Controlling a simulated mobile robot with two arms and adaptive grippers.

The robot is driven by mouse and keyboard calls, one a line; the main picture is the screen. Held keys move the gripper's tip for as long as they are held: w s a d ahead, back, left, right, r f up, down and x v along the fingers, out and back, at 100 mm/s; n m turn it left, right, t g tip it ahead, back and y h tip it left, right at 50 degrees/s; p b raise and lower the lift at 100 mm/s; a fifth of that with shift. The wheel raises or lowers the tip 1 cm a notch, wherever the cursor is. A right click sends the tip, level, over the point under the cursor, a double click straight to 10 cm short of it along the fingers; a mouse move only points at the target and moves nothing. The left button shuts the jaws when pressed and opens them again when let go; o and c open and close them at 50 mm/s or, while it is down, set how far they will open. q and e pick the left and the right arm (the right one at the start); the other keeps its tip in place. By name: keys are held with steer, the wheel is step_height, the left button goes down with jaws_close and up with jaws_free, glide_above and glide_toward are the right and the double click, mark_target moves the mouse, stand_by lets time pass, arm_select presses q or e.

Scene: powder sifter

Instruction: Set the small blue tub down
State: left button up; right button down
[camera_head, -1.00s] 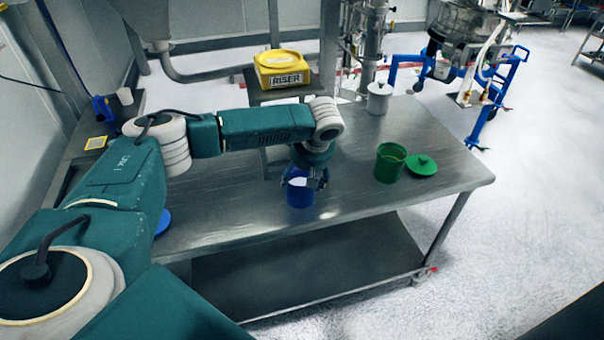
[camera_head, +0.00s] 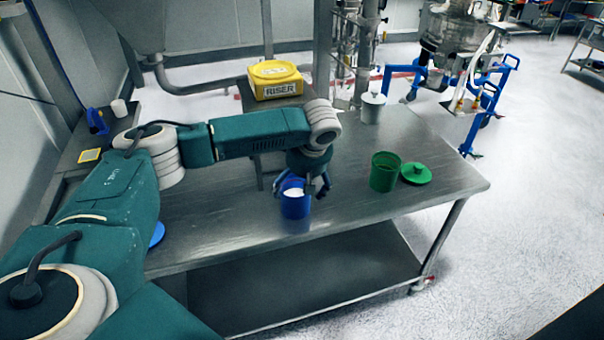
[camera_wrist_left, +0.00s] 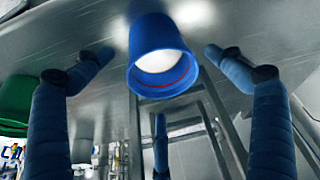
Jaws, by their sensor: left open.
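The small blue tub (camera_head: 296,209) stands upright on the steel table (camera_head: 220,225) near its front edge, with white powder showing inside. It also shows in the left wrist view (camera_wrist_left: 160,38), between the two fingers. My left gripper (camera_head: 303,190) is open above and around the tub. In the left wrist view, the gripper (camera_wrist_left: 158,55) has a clear gap between each finger and the tub wall. My right gripper is not in view.
A green tub (camera_head: 384,173) and a green lid (camera_head: 416,174) stand to the right. A white lidded pot (camera_head: 373,108) is behind them. A blue disc (camera_head: 157,234) lies at the left. The table's front right is clear.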

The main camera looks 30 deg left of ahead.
arm_select(q)
steer(key=b+v, duration=0.2)
steer(key=v, duration=0.8)
steer(key=shift+d+f, duration=0.1)
steer(key=shift+f, duration=0.05)
